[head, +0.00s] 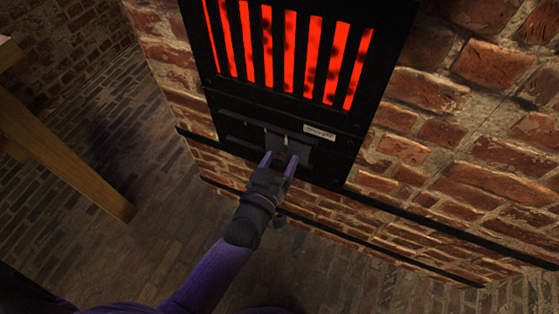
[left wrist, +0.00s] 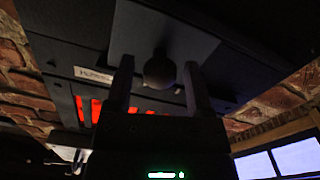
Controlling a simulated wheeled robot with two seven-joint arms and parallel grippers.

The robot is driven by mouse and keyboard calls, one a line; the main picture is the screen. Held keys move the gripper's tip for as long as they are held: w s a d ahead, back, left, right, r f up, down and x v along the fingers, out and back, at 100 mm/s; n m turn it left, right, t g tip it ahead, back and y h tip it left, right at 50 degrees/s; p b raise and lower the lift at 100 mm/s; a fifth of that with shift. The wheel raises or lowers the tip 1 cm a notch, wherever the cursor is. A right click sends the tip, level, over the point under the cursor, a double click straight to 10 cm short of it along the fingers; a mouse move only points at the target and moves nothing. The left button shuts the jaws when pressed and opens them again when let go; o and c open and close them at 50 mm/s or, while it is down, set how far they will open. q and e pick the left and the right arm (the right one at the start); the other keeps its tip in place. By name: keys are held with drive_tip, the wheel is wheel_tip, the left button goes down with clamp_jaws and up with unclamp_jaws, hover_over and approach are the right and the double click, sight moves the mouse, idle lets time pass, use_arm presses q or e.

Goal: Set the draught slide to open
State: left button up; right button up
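The draught slide (head: 302,150) is a grey plate set in the black front panel below the glowing grate. In the left wrist view, its round dark knob (left wrist: 160,70) stands out from a flat plate. My left gripper (head: 279,160) is at the slide in the head view. In the left wrist view its two fingers (left wrist: 160,88) are apart, one on each side of the knob, with a gap visible beside it. A small white label (head: 319,131) sits on the panel just right of and above the slide. My right gripper is in neither view.
A black grate (head: 290,50) with red glowing slots is above the slide. Brick wall (head: 430,130) surrounds the panel, with dark rails (head: 400,222) running along it below. A wooden table (head: 65,150) stands at the left. The brick floor (head: 110,235) between is clear.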

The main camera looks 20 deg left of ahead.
use_arm(q)
clamp_jaws()
idle(1.2)
